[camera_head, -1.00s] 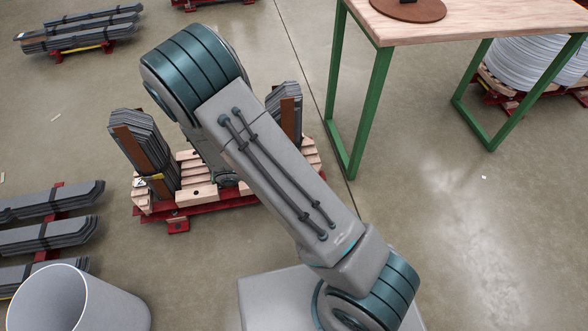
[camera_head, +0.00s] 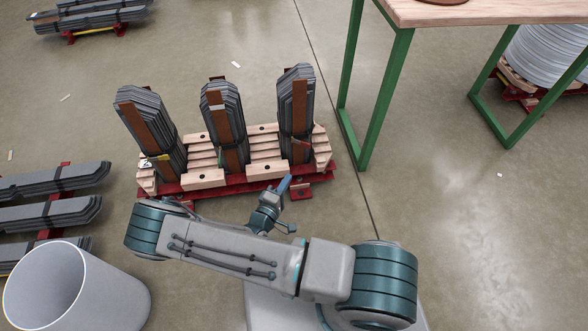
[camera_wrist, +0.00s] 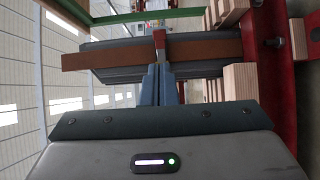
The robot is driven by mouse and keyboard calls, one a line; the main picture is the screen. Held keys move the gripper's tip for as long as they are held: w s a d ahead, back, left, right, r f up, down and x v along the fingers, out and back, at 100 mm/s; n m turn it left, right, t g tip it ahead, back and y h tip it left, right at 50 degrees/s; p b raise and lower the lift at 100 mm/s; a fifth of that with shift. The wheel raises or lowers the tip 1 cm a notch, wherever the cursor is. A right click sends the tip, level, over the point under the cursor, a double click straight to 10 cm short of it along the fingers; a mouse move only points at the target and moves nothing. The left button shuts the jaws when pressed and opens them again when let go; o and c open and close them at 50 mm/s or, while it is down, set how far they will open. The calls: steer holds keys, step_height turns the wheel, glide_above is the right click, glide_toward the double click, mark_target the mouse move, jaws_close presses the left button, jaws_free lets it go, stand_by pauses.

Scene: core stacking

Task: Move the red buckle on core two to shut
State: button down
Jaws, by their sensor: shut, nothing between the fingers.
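The core (camera_head: 222,112) has three upright stacks of dark grey sheets with brown strips, standing in a red and wooden base. A tag reading 2 (camera_head: 147,163) is at its left end. The small red buckle (camera_wrist: 159,39) lies across a brown strip (camera_wrist: 205,50) in the wrist view, just beyond my fingertips. In the head view, a small dark red piece (camera_head: 304,142) shows low on the right stack. My gripper (camera_head: 287,181) is shut and empty in front of that stack; its blue fingers (camera_wrist: 157,70) point at the buckle. I cannot tell whether they touch it.
A wooden table (camera_head: 480,12) with green legs stands at the upper right. A pale bin (camera_head: 110,295) stands at the lower left, with flat stacked sheets (camera_head: 55,180) behind it. The red frame (camera_wrist: 282,80) and wooden blocks run close on the right in the wrist view.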

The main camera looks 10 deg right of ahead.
steer(key=b, duration=0.4)
glide_toward(307, 146)
steer(key=x, duration=0.5)
steer(key=shift+d+f, duration=0.15)
steer(key=shift+f, duration=0.1)
steer(key=shift+b+x, duration=0.35)
steer(key=shift+x, duration=0.45)
steer(key=shift+r+p, duration=0.3)
steer(key=shift+p, duration=0.05)
